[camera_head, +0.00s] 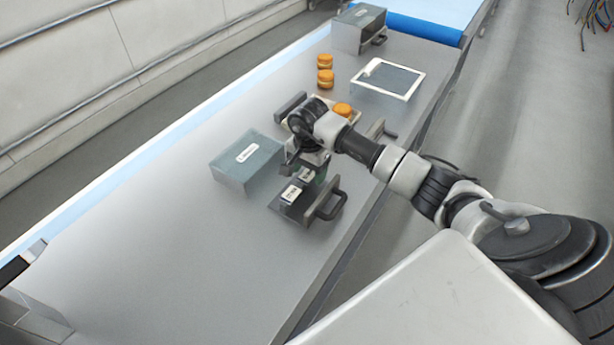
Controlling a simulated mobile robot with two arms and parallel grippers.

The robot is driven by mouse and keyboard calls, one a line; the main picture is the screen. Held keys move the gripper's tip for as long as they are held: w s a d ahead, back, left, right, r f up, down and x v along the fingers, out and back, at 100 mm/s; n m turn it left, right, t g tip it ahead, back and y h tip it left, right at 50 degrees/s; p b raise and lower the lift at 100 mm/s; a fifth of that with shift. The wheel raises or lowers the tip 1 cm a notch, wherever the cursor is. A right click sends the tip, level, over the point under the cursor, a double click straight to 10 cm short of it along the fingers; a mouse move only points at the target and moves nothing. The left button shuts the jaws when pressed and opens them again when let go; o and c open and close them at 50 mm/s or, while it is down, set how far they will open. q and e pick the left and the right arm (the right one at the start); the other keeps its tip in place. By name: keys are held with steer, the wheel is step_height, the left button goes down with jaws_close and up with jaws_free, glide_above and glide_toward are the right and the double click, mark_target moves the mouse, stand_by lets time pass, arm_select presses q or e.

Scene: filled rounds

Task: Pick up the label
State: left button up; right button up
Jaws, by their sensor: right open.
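Two small white labels with dark print lie on a dark tray with a black handle (324,208). The nearer label (291,194) is fully in view and the farther label (306,174) sits just behind it. My right gripper (303,168) is open and hangs just above the farther label. Whether its fingers touch the label I cannot tell, as the wrist hides part of that spot.
A grey box with a white label (247,153) stands left of the tray. Orange rounds (325,78) are stacked farther back, near a white-framed panel (387,78) and another grey box (357,30). The near table surface is clear.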

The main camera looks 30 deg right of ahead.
steer(key=shift+c, duration=0.3)
steer(key=c, duration=0.7)
